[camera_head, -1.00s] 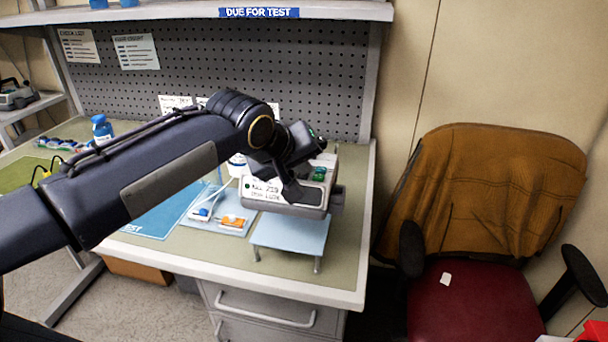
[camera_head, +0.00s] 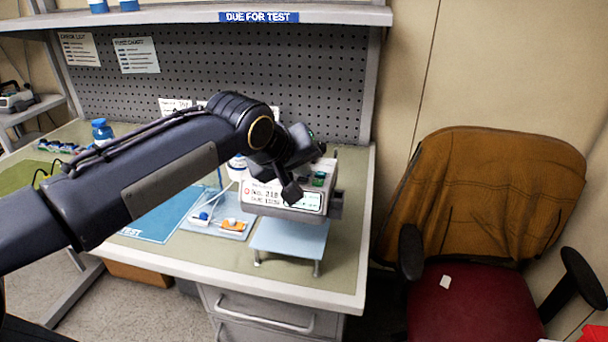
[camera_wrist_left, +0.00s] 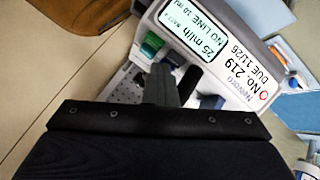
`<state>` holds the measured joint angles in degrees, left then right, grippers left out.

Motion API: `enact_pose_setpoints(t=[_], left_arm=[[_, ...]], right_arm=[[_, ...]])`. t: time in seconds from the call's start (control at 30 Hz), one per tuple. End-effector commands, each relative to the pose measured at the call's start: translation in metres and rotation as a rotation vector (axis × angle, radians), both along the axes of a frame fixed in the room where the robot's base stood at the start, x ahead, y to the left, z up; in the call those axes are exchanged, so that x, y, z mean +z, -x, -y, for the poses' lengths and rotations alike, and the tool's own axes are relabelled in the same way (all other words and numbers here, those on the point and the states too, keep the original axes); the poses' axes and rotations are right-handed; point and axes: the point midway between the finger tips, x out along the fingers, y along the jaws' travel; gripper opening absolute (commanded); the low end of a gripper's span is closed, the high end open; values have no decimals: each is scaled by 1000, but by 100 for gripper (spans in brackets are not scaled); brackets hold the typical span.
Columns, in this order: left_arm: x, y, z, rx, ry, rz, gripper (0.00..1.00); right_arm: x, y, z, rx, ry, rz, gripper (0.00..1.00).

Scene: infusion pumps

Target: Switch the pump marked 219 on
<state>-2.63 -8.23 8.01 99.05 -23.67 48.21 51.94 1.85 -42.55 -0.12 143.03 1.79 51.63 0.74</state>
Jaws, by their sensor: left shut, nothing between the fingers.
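The pump marked No. 219 (camera_head: 262,196) stands on a light blue raised stand (camera_head: 290,240) at the bench's right front. In the left wrist view the pump (camera_wrist_left: 232,48) has a lit display (camera_wrist_left: 192,30) reading 25 ml/h and NO LINE, and a red ring beside its label. Green parts (camera_wrist_left: 152,45) show beyond the display. My left gripper (camera_head: 292,194) is shut and empty, with its tips close to the pump's front and top edge. In the wrist view its fingers (camera_wrist_left: 162,84) overlap the pump; contact cannot be told. My right gripper is not in view.
A blue mat (camera_head: 165,215) and a small tray with blue and orange parts (camera_head: 218,220) lie left of the pump. A white bottle (camera_head: 238,165) stands behind. A chair with a brown cover (camera_head: 490,200) stands right of the bench.

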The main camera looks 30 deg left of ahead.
Motion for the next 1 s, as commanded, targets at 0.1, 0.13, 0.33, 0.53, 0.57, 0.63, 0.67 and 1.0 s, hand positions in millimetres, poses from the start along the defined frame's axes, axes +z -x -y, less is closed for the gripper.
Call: enact_pose_setpoints(t=[0.1,0.13,0.33,0.53,0.57,0.63,0.67,1.0], left_arm=[[9,-1,-4,8,-3,13,0],[9,-1,-4,8,-2,12,0],[8,-1,-3,5,-2,12,0],[18,-1,-2,4,-1,11,0],[21,-1,-2,3,-1,12,0],[28,-1,-2,3,-1,12,0],[32,-1,-2,3,-1,12,0],[59,-1,-1,2,0,11,0]], right_arm=[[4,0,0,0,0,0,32],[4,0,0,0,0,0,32],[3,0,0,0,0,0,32],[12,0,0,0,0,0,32],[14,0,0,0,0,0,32],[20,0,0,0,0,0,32],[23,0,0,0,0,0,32],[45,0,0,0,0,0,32]])
